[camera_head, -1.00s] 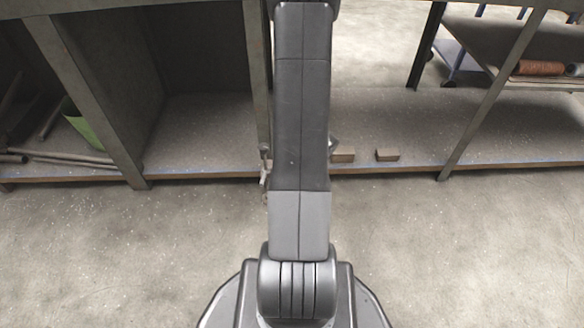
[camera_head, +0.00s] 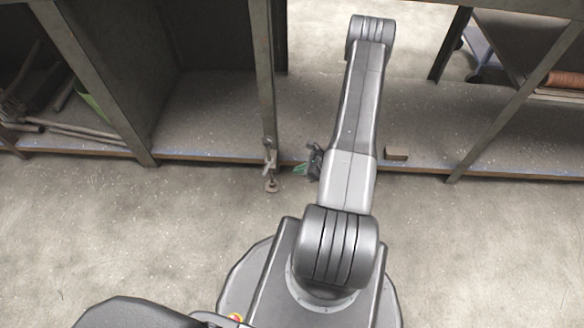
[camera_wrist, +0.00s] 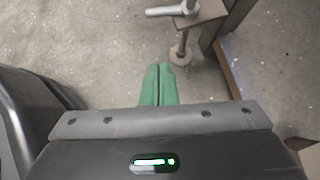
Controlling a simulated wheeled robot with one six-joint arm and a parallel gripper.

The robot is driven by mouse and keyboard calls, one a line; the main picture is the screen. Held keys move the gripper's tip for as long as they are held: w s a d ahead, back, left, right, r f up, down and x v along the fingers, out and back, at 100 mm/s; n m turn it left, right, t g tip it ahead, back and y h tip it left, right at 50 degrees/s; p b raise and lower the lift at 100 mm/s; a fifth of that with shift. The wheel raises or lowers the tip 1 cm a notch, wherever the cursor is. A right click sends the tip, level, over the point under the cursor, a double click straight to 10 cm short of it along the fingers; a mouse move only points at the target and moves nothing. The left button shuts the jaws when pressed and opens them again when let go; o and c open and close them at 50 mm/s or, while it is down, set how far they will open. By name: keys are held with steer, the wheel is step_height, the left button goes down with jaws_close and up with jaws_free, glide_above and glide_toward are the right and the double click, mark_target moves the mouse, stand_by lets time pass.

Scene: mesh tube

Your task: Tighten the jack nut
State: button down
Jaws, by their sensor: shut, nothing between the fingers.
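The jack (camera_head: 270,165) is fixed at the foot of the upright post of the bench in the head view. In the wrist view its nut with a side handle (camera_wrist: 172,11) sits on the threaded rod at the top, above a plate. The rod ends in a round foot (camera_wrist: 181,58) near the floor. My gripper (camera_wrist: 160,68) shows green fingertips pressed together, shut and empty. In the wrist view the fingertips are just below and left of the foot; I cannot tell whether they touch. In the head view the gripper (camera_head: 301,169) is partly hidden behind my arm, to the right of the jack.
The lower bench shelf (camera_head: 215,115) runs across the back, with its front edge near the jack. Metal tubes (camera_head: 68,130) lie on the left. A small block (camera_head: 396,152) lies on the shelf at the right. The concrete floor (camera_head: 130,230) in front is clear.

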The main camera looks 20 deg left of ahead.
mark_target(265, 174)
steer(key=a+r+b+x, duration=0.2)
steer(key=b+x, duration=0.1)
steer(key=x, duration=0.8)
steer(key=shift+a+f, duration=0.25)
steer(key=shift+a, duration=0.05)
steer(key=shift+s, duration=0.1)
steer(key=a+b, duration=0.1)
steer(key=s+a+b, duration=0.1)
steer(key=b, duration=0.1)
steer(key=shift+a+f, duration=0.15)
steer(key=shift+a, duration=0.05)
steer(key=shift+w, duration=0.1)
